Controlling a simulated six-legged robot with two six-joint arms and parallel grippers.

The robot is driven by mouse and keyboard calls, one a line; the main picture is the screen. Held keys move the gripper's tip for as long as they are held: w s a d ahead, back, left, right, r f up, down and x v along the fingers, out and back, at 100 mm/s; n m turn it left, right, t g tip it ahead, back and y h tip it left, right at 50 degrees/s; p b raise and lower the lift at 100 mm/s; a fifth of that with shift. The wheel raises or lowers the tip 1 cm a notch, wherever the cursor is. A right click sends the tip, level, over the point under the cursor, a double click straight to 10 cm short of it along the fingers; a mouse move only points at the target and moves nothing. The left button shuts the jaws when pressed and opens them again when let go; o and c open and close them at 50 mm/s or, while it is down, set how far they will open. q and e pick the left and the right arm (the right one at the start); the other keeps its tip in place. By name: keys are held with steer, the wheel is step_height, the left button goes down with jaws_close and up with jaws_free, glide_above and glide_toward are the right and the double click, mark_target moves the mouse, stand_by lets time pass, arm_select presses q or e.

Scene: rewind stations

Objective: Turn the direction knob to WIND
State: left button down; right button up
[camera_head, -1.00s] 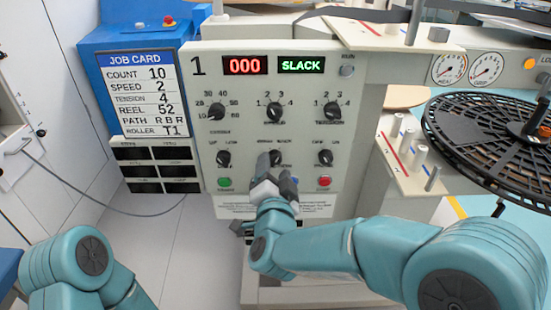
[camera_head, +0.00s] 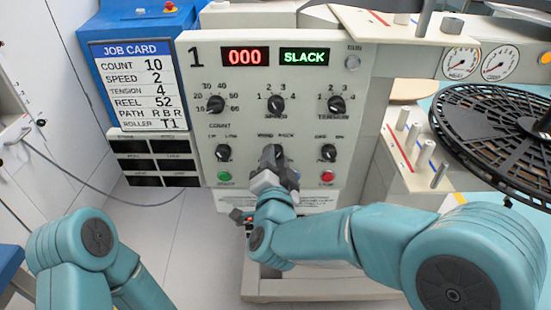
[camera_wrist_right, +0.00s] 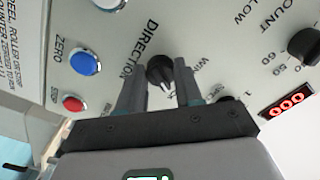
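In the head view my right gripper (camera_head: 272,160) covers the knob in the panel's lower middle. The control panel (camera_head: 205,125) shows 000 in red and SLACK in green. My left arm shows at the lower left, its gripper out of frame.
Black knobs stand nearby, left (camera_head: 223,152) and right (camera_head: 328,152). A green button (camera_head: 224,177) and red button (camera_head: 327,176) are below. A job card (camera_head: 133,85) is at left, a black reel (camera_head: 500,135) at right. The wrist view shows a blue button (camera_wrist_right: 83,61).

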steer(key=c, duration=0.3)
steer(key=n+p, duration=0.1)
steer(key=n, duration=0.4)
steer(key=shift+r+n, duration=0.1)
steer(key=shift+n, duration=0.3)
steer(key=n+p, duration=0.2)
steer(key=n, duration=0.3)
steer(key=shift+d+n, duration=0.1)
steer(key=shift+n, duration=0.6)
steer(key=o, duration=1)
